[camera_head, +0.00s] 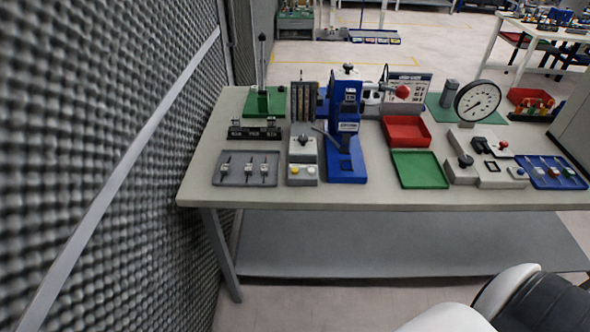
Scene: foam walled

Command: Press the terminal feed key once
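A small grey control box (302,162) stands on the table beside the blue bench press (346,130). A yellow button (295,170) and a pale button (312,170) sit side by side on its low front part. Any lettering on them is too small to read, so I cannot tell which is the terminal feed key. Neither of my grippers is in view. White and black parts of my own body show at the bottom right, well below the table edge.
A grey foam-covered wall (110,130) runs close along the left. On the table (330,198) are a grey tray (230,180), a green tray (420,172), a red tray (405,138), a dial gauge (478,100) and a grey fixture (490,178). The front strip is clear.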

